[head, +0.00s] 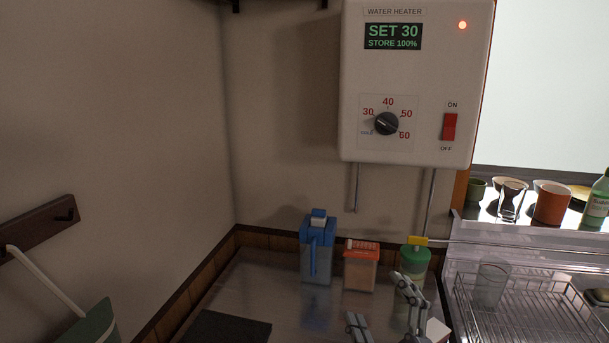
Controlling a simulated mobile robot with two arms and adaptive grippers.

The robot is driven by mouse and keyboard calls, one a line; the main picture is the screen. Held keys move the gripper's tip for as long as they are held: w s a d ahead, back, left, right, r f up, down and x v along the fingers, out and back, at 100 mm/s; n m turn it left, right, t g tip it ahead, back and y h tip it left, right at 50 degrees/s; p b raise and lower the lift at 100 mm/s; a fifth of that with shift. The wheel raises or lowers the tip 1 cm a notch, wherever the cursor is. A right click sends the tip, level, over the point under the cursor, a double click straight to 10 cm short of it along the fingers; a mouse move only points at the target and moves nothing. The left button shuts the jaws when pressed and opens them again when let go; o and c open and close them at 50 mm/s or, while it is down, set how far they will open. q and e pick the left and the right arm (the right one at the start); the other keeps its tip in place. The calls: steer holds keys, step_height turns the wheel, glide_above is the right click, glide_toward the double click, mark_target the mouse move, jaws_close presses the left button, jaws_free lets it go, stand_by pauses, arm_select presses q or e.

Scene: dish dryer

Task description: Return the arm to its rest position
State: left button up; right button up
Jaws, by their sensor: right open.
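My right gripper (380,302) shows at the bottom centre of the head view. Its two grey fingers are spread apart with nothing between them. The rest of the right arm is mostly cut off by the lower edge. My left gripper is not in the view.
A white water heater (417,80) hangs on the wall, its display reading SET 30. A blue-lidded jug (317,255) and an orange-lidded container (361,268) stand on the counter (260,285). A wire dish rack (520,315) holds a glass (490,285).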

steer(key=s+d+f+m+g+h, duration=0.2)
steer(key=s+f+m, duration=0.1)
steer(key=f, duration=0.3)
steer(key=s+d+f+m+g+h, duration=0.2)
steer(key=s+d+f+m+g, duration=0.1)
steer(key=f, duration=0.3)
steer(key=s+d+f+m+g+h, duration=0.2)
steer(key=s+d+f+m+g, duration=0.1)
steer(key=f, duration=0.3)
steer(key=shift+s+d+f, duration=0.15)
steer(key=shift+s+f, duration=0.2)
steer(key=shift+s, duration=0.05)
steer(key=s+f+m+g, duration=0.1)
steer(key=s+f+g, duration=0.35)
steer(key=s, duration=0.45)
steer(key=s+f+m+g, duration=0.2)
steer(key=s+f+g, duration=0.25)
steer(key=s, duration=0.45)
step_height(320, 180, down, 26)
steer(key=s+a, duration=0.1)
steer(key=s, duration=0.1)
steer(key=s+d+f+g, duration=0.1)
steer(key=s+d+f, duration=0.2)
steer(key=s+f, duration=1.3)
steer(key=shift+s+f+n+g+y, duration=0.3)
steer(key=shift+s+f+g, duration=0.1)
steer(key=shift+f, duration=0.1)
